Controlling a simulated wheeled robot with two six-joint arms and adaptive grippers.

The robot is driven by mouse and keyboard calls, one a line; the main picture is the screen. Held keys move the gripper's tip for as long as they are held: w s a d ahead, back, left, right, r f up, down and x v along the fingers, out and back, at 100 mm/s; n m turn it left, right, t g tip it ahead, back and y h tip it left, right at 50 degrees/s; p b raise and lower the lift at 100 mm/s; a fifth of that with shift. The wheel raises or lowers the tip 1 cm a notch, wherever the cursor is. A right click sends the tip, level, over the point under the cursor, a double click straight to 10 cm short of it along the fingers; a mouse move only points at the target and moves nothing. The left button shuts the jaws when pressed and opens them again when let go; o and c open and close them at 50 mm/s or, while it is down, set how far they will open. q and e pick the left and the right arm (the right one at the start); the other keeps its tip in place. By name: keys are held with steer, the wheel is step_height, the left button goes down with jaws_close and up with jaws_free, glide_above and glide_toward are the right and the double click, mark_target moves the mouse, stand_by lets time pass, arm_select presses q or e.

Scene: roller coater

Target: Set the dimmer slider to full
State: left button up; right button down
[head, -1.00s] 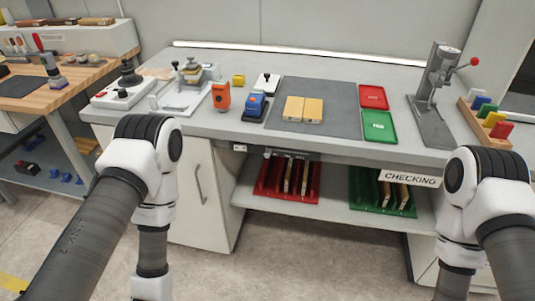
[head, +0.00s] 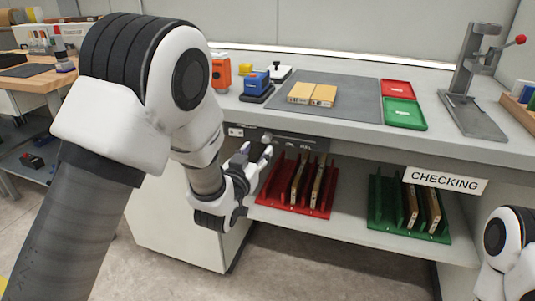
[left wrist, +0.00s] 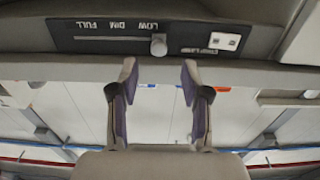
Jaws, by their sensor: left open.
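The dimmer panel (head: 300,141) is a dark strip under the front edge of the bench. In the left wrist view the panel (left wrist: 105,40) appears upside down, with a slot marked FULL, DIM and LOW. The light slider knob (left wrist: 158,44) sits at the LOW end of the slot, near the lamp switch (left wrist: 225,41). My left gripper (head: 256,152) is open and empty, just in front of and below the panel. In the left wrist view its fingertips (left wrist: 160,72) are either side of the knob's line but short of it. My right gripper is out of view.
Below the panel, a shelf holds a red rack (head: 295,190) and a green rack (head: 408,210) with boards. A CHECKING sign (head: 446,180) hangs at the bench edge. On top are a grey mat (head: 345,92), red tray (head: 397,88) and green tray (head: 404,112).

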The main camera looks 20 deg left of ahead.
mark_target(265, 141)
arm_select(q)
steer(key=w, duration=0.6)
steer(key=shift+w+d, duration=0.2)
steer(key=shift+w, duration=0.2)
jaws_close()
